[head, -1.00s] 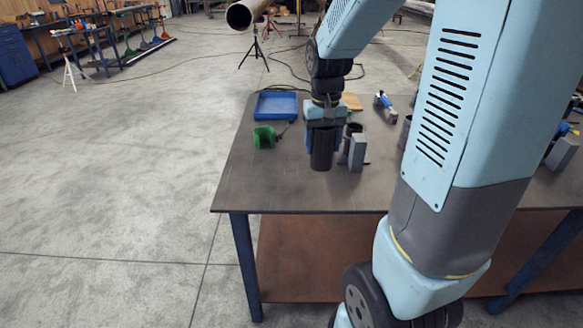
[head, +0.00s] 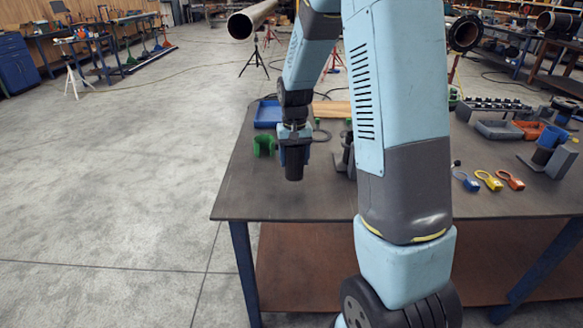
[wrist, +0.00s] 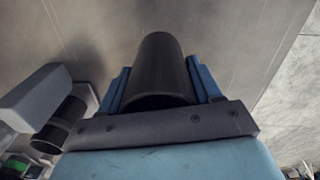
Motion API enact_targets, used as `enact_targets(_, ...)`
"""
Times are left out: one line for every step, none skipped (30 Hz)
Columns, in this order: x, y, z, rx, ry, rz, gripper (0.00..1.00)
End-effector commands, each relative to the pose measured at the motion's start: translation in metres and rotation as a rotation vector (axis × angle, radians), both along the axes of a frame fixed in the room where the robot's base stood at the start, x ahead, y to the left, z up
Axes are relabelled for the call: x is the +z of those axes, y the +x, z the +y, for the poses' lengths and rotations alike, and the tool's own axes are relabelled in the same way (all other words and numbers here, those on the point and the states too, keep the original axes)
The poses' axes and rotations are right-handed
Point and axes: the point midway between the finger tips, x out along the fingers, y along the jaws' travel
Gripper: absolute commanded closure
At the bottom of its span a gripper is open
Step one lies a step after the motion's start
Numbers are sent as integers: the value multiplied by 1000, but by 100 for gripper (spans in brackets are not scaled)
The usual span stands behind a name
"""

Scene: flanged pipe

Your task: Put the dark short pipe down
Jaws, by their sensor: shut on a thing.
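The dark short pipe (head: 294,163) is upright between the fingers of my gripper (head: 294,143) in the head view, over the left part of the table (head: 250,195). The wrist view shows the dark pipe (wrist: 158,65) with a blue finger on each side, so my gripper (wrist: 160,90) is shut on it. Its lower end is near the tabletop; I cannot tell whether it touches.
A green holder (head: 263,145) stands just left of the pipe, with a blue tray (head: 268,113) behind it. A grey block (wrist: 35,95) and another dark cylinder (wrist: 58,125) are beside my gripper. The table's front left is bare.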

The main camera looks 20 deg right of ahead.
Motion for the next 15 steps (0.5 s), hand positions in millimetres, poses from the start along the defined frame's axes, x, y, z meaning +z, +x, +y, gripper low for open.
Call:
enact_targets(-1, 2, 0, 0, 0, -1, 82)
enact_targets(-2, 2, 1, 0, 0, -1, 82)
enact_targets(-3, 3, 1, 0, 0, -1, 82)
enact_targets(-4, 4, 1, 0, 0, 0, 82)
enact_targets(-6, 5, 1, 0, 0, 0, 82)
enact_targets(-8, 6, 2, 0, 0, 1, 82)
enact_targets(-10, 8, 2, 0, 0, 1, 82)
enact_targets(-14, 8, 2, -1, 0, 2, 82)
enact_targets(-20, 7, 2, -1, 0, 2, 82)
enact_targets(-24, 7, 2, -1, 0, 3, 82)
enact_targets(-28, 7, 2, -1, 1, 4, 82)
enact_targets(-33, 7, 2, -1, 0, 2, 82)
enact_targets(-36, 8, 2, -1, 0, 1, 82)
enact_targets(-38, 8, 2, -1, 0, 1, 82)
enact_targets(-39, 8, 2, -1, 0, 0, 82)
